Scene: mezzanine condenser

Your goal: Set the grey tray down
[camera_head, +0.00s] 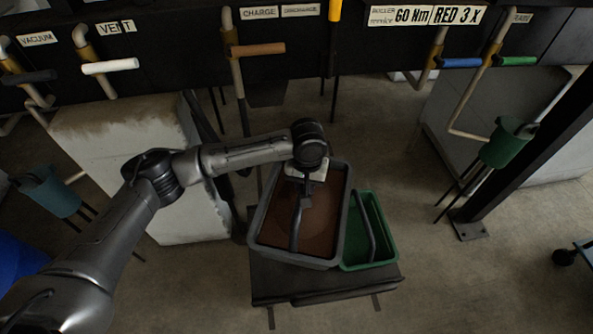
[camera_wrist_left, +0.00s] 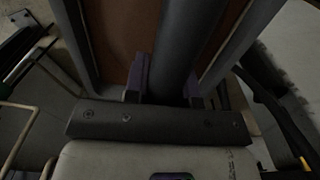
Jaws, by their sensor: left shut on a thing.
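The grey tray (camera_head: 292,259) has a brown inside and a dark bar handle (camera_head: 296,232) along its middle. My left gripper (camera_head: 305,199) is over the tray and shut on this handle. In the left wrist view the handle (camera_wrist_left: 181,45) runs between the two purplish fingers (camera_wrist_left: 165,85), with the tray's grey walls (camera_wrist_left: 238,45) on both sides. In the head view the tray appears over the dark stand (camera_head: 325,284). I cannot tell whether its bottom touches the stand top. My right gripper is not in view.
A green tray (camera_head: 390,240) with a dark bar handle is on the stand, close at the grey tray's right. A labelled dark panel (camera_head: 190,38) with coloured valve handles spans the back. A dark post (camera_head: 540,140) and green funnel (camera_head: 507,144) stand right. Floor is clear right of the stand.

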